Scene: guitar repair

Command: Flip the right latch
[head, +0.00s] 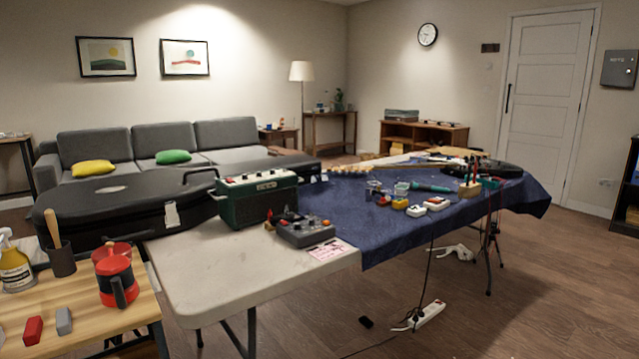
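A large black guitar case (125,209) lies closed at the left, behind the green amplifier and the wooden side table. The left part of the case's front side is partly hidden by items on the side table. My gripper is not in view.
The green amplifier (258,199) and a grey effects unit (305,231) stand on the white table (225,268) right of the case. A red moka pot (116,276) and wooden side table stand in front. Open floor (500,300) lies at right.

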